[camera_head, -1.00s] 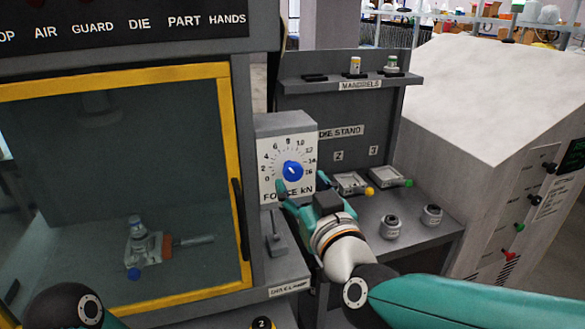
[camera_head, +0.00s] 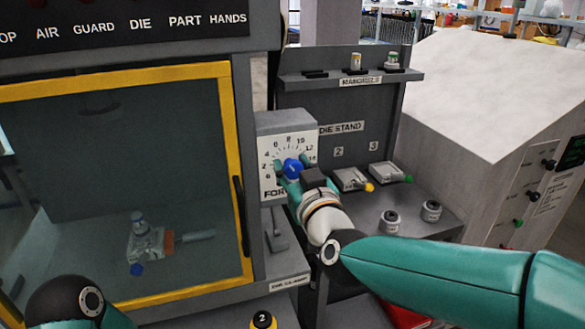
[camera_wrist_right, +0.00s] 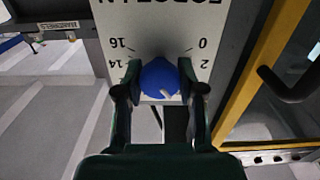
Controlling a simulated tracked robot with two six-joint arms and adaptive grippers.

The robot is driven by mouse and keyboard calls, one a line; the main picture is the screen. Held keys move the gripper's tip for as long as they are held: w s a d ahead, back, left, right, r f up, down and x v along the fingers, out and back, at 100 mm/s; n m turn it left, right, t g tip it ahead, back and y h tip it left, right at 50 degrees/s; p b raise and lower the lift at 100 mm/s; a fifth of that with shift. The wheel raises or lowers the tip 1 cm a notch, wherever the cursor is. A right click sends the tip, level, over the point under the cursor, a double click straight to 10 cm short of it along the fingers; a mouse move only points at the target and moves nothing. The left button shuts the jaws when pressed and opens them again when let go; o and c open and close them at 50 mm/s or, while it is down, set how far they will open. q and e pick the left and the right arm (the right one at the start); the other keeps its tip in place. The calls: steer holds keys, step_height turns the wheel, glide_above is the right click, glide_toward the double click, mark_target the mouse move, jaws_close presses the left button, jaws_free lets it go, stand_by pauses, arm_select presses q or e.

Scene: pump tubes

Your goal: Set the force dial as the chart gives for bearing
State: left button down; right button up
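The force dial is a blue knob (camera_head: 293,168) on a white scale plate (camera_head: 268,180) lettered for force, at the right of the press. My right gripper (camera_wrist_right: 160,70) has one finger on each side of the knob (camera_wrist_right: 158,76), and both appear to touch it. In the wrist view the scale is upside down, with 16 and 14 left of the knob and 0 and 2 right. A pale mark on the knob points down and slightly right there. The number it points at is hidden. No chart is legible in view. My left gripper is out of view.
The press guard (camera_head: 160,68) has a yellow frame and is closed over a tool inside. A die stand (camera_head: 340,126) with two dies and a mandrel shelf (camera_head: 345,86) stand to the right. The guard's handle (camera_wrist_right: 290,85) is close beside the right gripper.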

steer(key=shift+c, duration=1.2)
steer(key=shift+f+b, duration=0.1)
steer(key=shift+b, duration=0.35)
steer(key=shift+m, duration=0.3)
steer(key=o, duration=1.1)
steer(key=v, duration=1.2)
